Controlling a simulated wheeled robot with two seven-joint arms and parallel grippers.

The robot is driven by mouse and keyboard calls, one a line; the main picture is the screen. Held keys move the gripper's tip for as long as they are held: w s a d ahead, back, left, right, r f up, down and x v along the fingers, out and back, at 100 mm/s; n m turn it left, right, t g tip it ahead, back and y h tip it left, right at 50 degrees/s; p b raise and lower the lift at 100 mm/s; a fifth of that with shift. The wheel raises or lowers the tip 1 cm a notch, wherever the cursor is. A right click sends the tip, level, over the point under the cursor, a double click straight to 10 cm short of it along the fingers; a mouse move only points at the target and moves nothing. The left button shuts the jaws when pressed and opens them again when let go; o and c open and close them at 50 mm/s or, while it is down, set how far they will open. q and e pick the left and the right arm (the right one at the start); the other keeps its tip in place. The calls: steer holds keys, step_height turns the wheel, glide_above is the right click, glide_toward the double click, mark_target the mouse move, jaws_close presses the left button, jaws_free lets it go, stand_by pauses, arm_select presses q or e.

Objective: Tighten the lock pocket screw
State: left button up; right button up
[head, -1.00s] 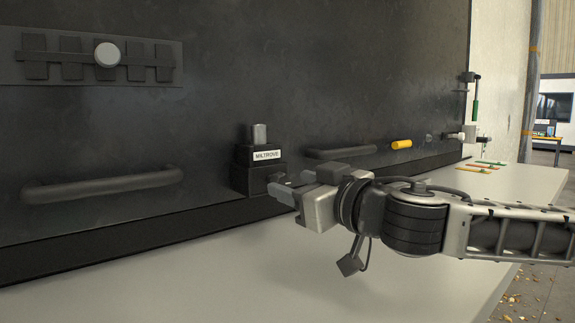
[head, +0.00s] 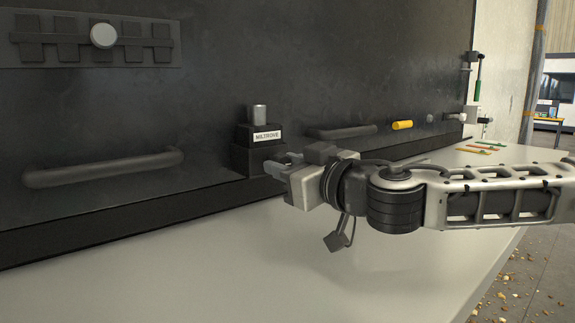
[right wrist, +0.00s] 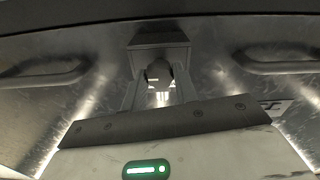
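The lock pocket is a black box (head: 258,158) with a white label reading MILTROVE, on the dark container wall, with a metal cylinder (head: 259,115) standing on top. My right gripper (head: 283,165) is at the box's lower right side in the head view. In the right wrist view the box's dark underside (right wrist: 158,40) is above, with a dark knob-like part, seemingly the screw (right wrist: 159,74), below it. My right gripper's two fingers (right wrist: 158,90) stand apart on either side of this part. Contact is hard to tell. My left gripper is not in view.
A dark bar handle (head: 105,168) is left of the box, another (head: 345,131) right of it. A yellow handle (head: 402,125) sticks out farther right. A plate with dark blocks (head: 60,40) is at upper left.

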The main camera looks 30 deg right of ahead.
steer(key=m+b, duration=0.1)
steer(key=b, duration=0.1)
steer(key=shift+f+b, duration=0.35)
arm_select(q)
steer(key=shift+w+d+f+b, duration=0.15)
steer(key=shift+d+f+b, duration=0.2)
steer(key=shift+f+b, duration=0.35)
arm_select(e)
steer(key=shift+r+m, duration=0.35)
steer(key=shift+m, duration=0.75)
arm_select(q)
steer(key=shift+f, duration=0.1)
arm_select(e)
steer(key=o, duration=1)
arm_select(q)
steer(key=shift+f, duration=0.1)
